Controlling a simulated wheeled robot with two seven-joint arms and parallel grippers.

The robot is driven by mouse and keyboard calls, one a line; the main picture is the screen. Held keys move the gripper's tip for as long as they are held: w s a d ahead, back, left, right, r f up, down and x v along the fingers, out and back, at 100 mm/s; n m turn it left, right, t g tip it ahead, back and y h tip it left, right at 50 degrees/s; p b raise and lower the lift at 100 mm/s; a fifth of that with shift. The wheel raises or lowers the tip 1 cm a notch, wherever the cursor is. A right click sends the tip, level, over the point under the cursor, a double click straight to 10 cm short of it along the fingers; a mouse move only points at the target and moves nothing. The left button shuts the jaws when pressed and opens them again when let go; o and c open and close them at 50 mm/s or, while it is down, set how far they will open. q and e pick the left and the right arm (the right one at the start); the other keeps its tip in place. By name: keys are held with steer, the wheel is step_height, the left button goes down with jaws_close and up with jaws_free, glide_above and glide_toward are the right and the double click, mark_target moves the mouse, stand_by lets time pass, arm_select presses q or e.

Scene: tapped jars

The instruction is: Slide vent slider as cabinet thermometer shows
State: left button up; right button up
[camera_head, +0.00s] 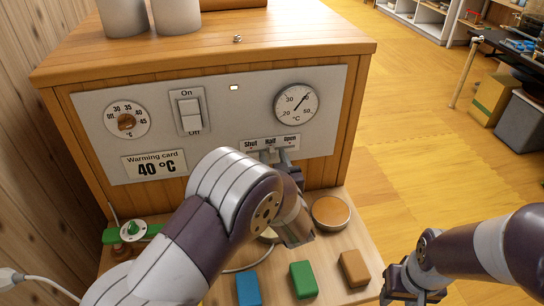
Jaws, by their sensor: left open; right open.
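The vent slider plate (269,142), marked Shut, Half and Open, is low on the cabinet's grey panel. My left gripper (270,157) is open right at the plate's lower edge; its arm hides much of it, and I cannot tell whether it touches the slider handle or where the handle stands. The cabinet thermometer (296,103) is a round white dial at the panel's upper right; its needle points up and right, near 40 °C. My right gripper (402,284) is open and empty at the lower right, beyond the bench edge.
The panel also holds a temperature knob (127,121), an On/Off switch (190,110) and a lit lamp (234,87). Blue (248,288), green (303,280) and brown (354,268) blocks and a round orange-topped item (330,212) are on the bench below.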

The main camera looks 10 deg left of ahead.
mark_target(292, 144)
arm_select(q)
steer(key=shift+w+a, duration=0.2)
steer(key=shift+w, duration=0.2)
steer(key=shift+w+d+f, duration=0.1)
steer(key=shift+w, duration=0.35)
steer(key=shift+s, duration=0.1)
jaws_close()
steer(key=d, duration=0.1)
steer(key=w+d, duration=0.1)
steer(key=d, duration=0.1)
steer(key=w+d, duration=0.1)
steer(key=shift+d, duration=0.5)
jaws_free()
steer(key=shift+w+d, duration=0.1)
